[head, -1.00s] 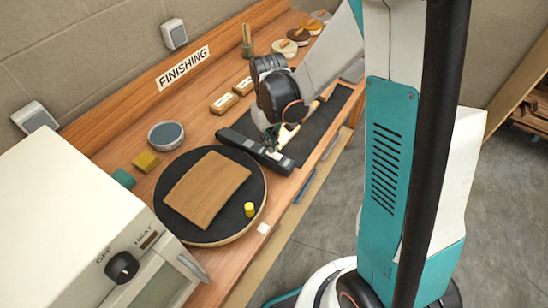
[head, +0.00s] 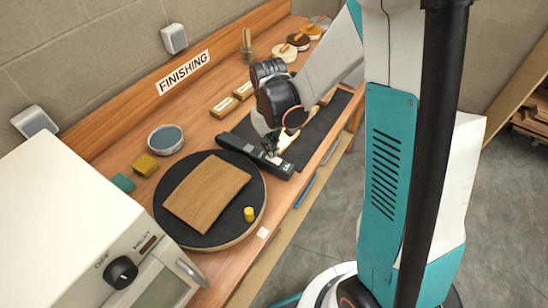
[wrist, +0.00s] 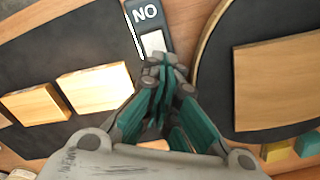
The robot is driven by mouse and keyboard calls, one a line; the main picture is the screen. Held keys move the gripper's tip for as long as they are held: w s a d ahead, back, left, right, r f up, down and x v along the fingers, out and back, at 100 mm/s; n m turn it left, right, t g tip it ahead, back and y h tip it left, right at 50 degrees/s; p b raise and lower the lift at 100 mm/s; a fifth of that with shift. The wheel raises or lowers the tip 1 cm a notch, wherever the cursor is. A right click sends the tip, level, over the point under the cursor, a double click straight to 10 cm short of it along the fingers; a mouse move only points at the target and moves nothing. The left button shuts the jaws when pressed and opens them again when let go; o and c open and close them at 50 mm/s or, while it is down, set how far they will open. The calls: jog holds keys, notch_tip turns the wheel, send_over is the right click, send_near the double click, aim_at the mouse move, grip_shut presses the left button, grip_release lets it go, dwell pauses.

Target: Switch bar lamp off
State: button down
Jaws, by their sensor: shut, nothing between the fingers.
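The bar lamp (head: 240,145) is a long dark bar lying on the bench between the round black mat and the long dark mat. In the wrist view its near end (wrist: 150,18) shows the letters "NO", an upside-down "ON", beside a pale switch (wrist: 154,42). A thin bright white strip runs along the bar's edge there. My gripper (head: 270,150) is over the lamp's switch end. In the wrist view the closed fingertips (wrist: 163,66) are at the switch's near edge and hide part of it. I cannot tell whether they touch it. The fingers are shut and empty.
A curved wooden panel (head: 207,192) lies on the round mat (head: 240,225) with a yellow cylinder (head: 249,213). Wooden blocks (wrist: 95,86) lie on the dark mat across the lamp. A white oven (head: 60,210) stands at the left. A round tin (head: 166,139) sits behind.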

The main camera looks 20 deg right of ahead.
jog(key=shift+f+b, duration=0.95)
jog(key=shift+f, duration=0.1)
dwell(0.9)
jog(key=shift+r, duration=0.15)
jog(key=shift+r+p, duration=2.3)
jog(key=shift+r, duration=1.1)
jog(key=shift+r, duration=0.1)
jog(key=s+r+t+b, duration=0.3)
jog(key=s+r+b, duration=0.1)
jog(key=s, duration=0.3)
jog(key=s+r+m+t+b, duration=0.1)
jog(key=s+r+t+b, duration=0.2)
jog(key=s, duration=0.5)
jog(key=shift+r+t+b, duration=0.35)
jog(key=shift+t+b, duration=0.25)
jog(key=shift+b, duration=0.65)
